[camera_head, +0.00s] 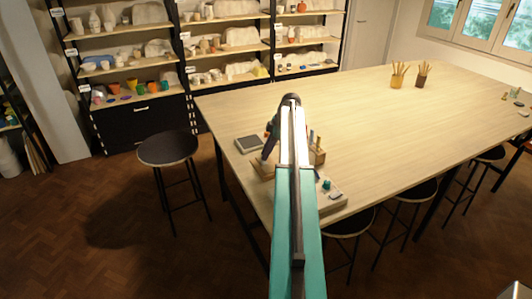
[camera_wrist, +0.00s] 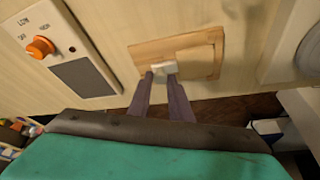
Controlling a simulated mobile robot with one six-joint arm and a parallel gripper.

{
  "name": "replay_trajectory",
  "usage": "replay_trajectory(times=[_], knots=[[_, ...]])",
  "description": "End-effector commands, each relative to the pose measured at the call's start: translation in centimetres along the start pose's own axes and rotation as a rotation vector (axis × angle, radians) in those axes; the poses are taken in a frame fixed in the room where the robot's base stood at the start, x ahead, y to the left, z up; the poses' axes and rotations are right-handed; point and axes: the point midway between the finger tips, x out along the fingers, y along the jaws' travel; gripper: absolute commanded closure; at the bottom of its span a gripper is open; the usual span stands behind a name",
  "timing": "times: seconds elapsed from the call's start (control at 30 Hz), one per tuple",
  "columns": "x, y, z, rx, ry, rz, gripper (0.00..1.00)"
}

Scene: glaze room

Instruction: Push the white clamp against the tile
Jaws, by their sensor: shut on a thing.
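The white clamp (camera_wrist: 163,69) is a small pale block at the near edge of a wooden frame (camera_wrist: 146,50) in the wrist view. My gripper (camera_wrist: 162,80) has its two dark fingers at the clamp, one on each side, and is shut on it. Inside the frame lies a flat tan area (camera_wrist: 196,58); I cannot tell whether this is the tile, or whether the clamp touches it. In the head view my arm hides most of this spot, and my gripper (camera_head: 268,154) shows only partly beside the arm. The clamp is not visible there.
A box with an orange knob (camera_wrist: 40,46) and grey panel (camera_wrist: 84,77) stands left of the frame. A round pale thing (camera_wrist: 311,50) is at the right. In the head view, pencil cups (camera_head: 398,81) stand far back on the table (camera_head: 350,120); its middle is clear. A stool (camera_head: 167,149) stands left.

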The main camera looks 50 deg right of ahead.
Motion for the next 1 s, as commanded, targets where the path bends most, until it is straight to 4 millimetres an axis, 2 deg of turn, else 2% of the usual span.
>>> replay_trajectory(times=[0.03, 0.13, 0.63, 0.77, 1.0], knots=[[0.0, 0.0, 0.0, 0.0, 0.0, 0.0, 0.78], [0.0, 0.0, 0.0, 0.0, 0.0, 0.0, 0.63], [-0.6, 0.1, -0.1, -0.001, 0.0, 0.001, 0.63], [-1.5, 0.1, 0.0, -0.002, 0.0, 0.002, 0.63], [-4.3, 0.1, 0.0, -0.002, 0.0, 0.002, 0.63]])
